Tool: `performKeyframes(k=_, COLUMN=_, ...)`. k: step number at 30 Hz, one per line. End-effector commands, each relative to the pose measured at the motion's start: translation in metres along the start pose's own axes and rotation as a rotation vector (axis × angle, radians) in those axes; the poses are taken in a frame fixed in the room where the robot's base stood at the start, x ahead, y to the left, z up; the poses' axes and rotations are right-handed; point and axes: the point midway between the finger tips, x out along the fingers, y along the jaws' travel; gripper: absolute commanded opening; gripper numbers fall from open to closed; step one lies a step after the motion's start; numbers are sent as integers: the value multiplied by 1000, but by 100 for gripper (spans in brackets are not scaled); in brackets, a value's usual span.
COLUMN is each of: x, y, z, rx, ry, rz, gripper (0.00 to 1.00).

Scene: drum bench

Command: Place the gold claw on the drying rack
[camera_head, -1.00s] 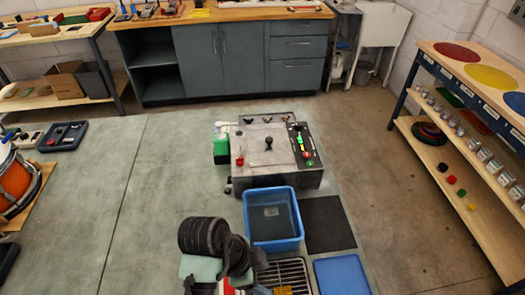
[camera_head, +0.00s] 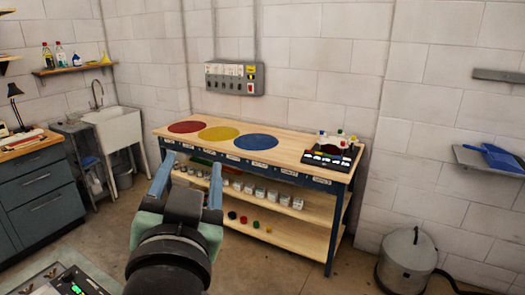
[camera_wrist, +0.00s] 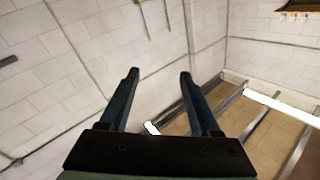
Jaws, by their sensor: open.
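My gripper (camera_head: 190,168) is raised in the lower middle of the head view, with its two blue fingers apart and nothing between them. In the wrist view my gripper (camera_wrist: 158,76) also shows open and empty, with the white block wall behind it. I cannot make out a gold claw or a drying rack in either current view.
A wooden bench (camera_head: 300,163) with red, yellow and blue discs stands along the wall. Jars and small coloured pots sit on its shelves. A metal canister (camera_head: 405,265) is on the floor at right. A sink (camera_head: 110,118) and grey cabinet (camera_head: 42,190) are at left.

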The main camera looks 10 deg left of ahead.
Motion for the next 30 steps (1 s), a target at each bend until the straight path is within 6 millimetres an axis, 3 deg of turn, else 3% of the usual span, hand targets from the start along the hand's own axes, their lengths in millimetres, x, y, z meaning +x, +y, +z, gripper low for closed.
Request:
performKeyframes(k=1, x=-9, y=12, z=-53, rx=-59, ry=146, rz=0, gripper=64)
performKeyframes(k=3, x=-27, y=23, z=-112, rx=-149, ry=319, rz=5, gripper=64)
performKeyframes(k=6, x=-60, y=31, z=-176, rx=-267, ry=523, rz=27, gripper=64)
performKeyframes(k=9, x=-87, y=34, z=-214, rx=-352, ry=660, rz=53, gripper=64)
performKeyframes(k=14, x=-107, y=35, z=-236, rx=-410, ry=746, rz=73, gripper=64)
performKeyframes(k=26, x=-106, y=35, z=-236, rx=-410, ry=744, rz=72, gripper=64)
performKeyframes(k=28, x=-106, y=35, z=-235, rx=-409, ry=744, rz=72, gripper=53)
performKeyframes(k=30, x=-106, y=35, z=-235, rx=-409, ry=743, rz=72, gripper=50)
